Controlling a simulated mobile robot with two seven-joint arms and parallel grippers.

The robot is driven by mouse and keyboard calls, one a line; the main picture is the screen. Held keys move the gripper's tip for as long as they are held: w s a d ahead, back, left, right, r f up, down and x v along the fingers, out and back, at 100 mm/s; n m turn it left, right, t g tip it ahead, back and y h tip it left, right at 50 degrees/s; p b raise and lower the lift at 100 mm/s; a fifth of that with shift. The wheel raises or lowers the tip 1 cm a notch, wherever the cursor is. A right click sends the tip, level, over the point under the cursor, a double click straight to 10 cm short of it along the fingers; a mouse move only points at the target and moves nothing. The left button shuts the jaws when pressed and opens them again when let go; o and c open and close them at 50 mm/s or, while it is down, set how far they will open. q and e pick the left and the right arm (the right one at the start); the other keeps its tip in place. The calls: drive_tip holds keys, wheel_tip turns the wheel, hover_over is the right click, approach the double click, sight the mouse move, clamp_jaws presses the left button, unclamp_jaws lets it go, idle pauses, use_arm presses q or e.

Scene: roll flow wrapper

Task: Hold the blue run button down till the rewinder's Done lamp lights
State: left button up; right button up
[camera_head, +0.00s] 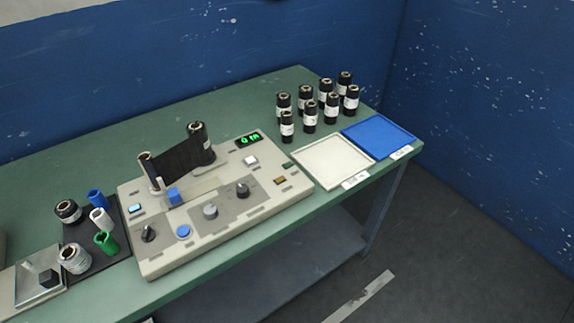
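The rewinder (225,219) is a beige machine on the green table. A round blue button (183,231), seemingly the run button, sits on its front panel with nothing touching it. A dark web spans two rolls at the back of the machine. A green display (249,140) seems to read 0 m. Two small dim lamps or keys, one greenish (286,167) and one amber-brown (279,181), sit at the right end; their labels are too small to read, so I cannot tell which is Done. Neither of my grippers is in view.
Several black rolls (310,115) stand at the back right, behind a white tray (331,161) and a blue tray (378,137). A dark mat (121,240) with coloured cores and rolls lies left of the machine. Space above the panel is clear.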

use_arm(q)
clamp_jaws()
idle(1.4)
